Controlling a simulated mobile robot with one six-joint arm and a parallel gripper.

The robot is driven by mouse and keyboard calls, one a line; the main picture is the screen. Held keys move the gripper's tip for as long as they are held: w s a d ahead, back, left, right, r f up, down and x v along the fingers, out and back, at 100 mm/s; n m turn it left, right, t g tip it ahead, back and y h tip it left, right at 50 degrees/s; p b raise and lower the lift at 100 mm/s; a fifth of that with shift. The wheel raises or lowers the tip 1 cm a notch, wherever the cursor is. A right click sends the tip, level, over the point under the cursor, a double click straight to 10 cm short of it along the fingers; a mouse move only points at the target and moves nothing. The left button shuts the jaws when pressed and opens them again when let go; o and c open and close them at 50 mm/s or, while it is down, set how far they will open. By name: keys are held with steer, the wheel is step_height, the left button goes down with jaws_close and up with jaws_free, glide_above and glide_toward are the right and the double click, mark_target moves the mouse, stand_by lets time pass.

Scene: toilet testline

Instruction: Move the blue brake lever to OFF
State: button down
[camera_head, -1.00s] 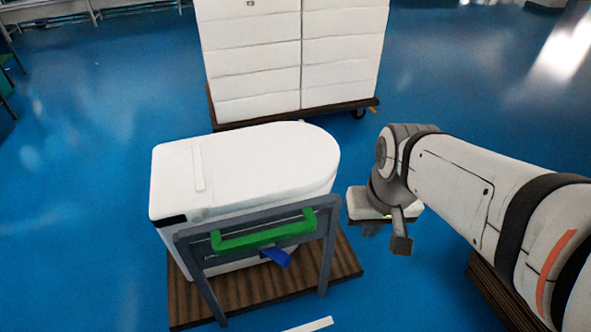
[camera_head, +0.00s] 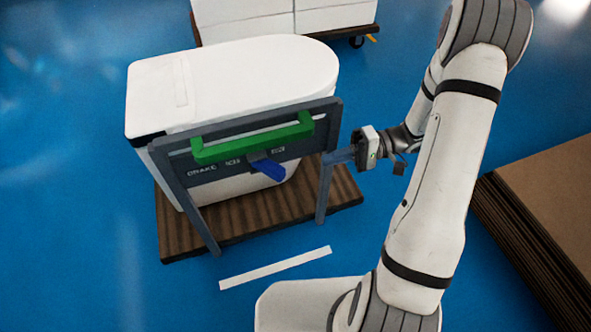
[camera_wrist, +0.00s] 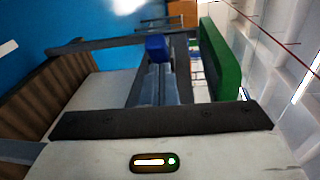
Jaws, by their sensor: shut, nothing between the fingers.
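The blue brake lever (camera_head: 268,168) juts from the grey panel (camera_head: 207,172) below the green handle (camera_head: 250,139) in the head view. It slants down to the right, under the right-hand label; the small labels are too blurred to read surely, apart from one like "BRAKE". My gripper (camera_head: 332,157) is shut and empty, to the right of the lever, by the right post of the frame, its fingers pointing left. In the wrist view the lever (camera_wrist: 156,47) shows just beyond my shut fingertips (camera_wrist: 155,72); I cannot tell whether they touch it.
A white toilet (camera_head: 230,80) stands on the brown wooden cart base (camera_head: 235,228) behind the frame. Stacked white boxes (camera_head: 245,17) stand behind. Brown flat sheets (camera_head: 545,200) lie at the right. A white strip (camera_head: 275,268) lies on the open blue floor in front.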

steer(key=f, duration=0.1)
steer(key=w+t+y, duration=0.1)
steer(key=d+f, duration=0.1)
steer(key=shift+w+f+y, duration=0.25)
steer(key=shift+f+y, duration=0.05)
steer(key=shift+f, duration=0.05)
glide_toward(268, 167)
steer(key=a, duration=0.1)
steer(key=a+f, duration=0.1)
steer(key=a+f+b, duration=0.1)
steer(key=shift+w+a, duration=0.2)
steer(key=shift+m+t, duration=0.3)
